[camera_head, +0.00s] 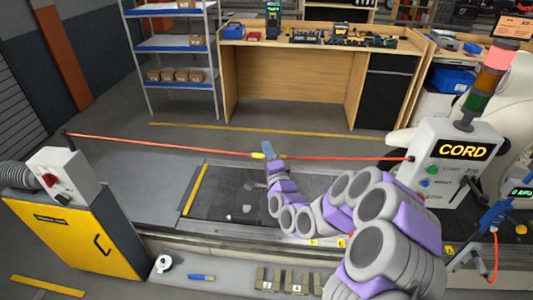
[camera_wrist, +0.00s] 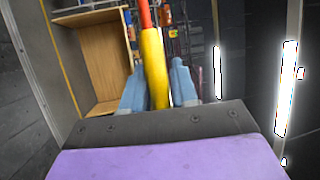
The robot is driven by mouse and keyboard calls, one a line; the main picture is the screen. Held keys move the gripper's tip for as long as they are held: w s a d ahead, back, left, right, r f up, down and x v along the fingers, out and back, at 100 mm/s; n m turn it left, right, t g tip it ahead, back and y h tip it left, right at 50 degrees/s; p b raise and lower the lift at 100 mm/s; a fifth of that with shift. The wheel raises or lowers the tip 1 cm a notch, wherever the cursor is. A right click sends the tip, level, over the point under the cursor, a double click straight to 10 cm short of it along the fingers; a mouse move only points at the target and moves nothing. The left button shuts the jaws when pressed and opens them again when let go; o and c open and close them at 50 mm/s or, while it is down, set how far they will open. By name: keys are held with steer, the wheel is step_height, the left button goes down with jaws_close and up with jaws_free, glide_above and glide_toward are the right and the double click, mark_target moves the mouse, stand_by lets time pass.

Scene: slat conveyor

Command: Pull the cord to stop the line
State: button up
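An orange-red cord (camera_head: 160,144) runs from a post on the left grey box to the grey control box (camera_head: 455,160) on the right, dipping slightly in the middle. A yellow handle (camera_head: 258,155) sits on the cord near its middle; it also shows large in the wrist view (camera_wrist: 154,68). My gripper (camera_head: 268,150) is at this handle. In the wrist view its two blue fingers (camera_wrist: 158,85) stand close on either side of the handle, shut on it. The control box display reads CORD in yellow. The red lamp (camera_head: 498,58) on the light tower above it looks lit.
The dark conveyor (camera_head: 230,203) runs under my arm, with small grey pieces on it. A yellow cabinet (camera_head: 75,240) stands at left. A wooden bench (camera_head: 300,85) and a shelf rack (camera_head: 178,45) stand behind.

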steer(key=o, duration=0.4)
steer(key=shift+s+f, duration=0.1)
steer(key=shift+f, duration=0.05)
steer(key=p+v, duration=1.5)
steer(key=v, duration=0.2)
steer(key=shift+p, duration=0.3)
steer(key=shift+s+d+f, duration=0.1)
steer(key=shift+s, duration=0.05)
stand_by(0.5)
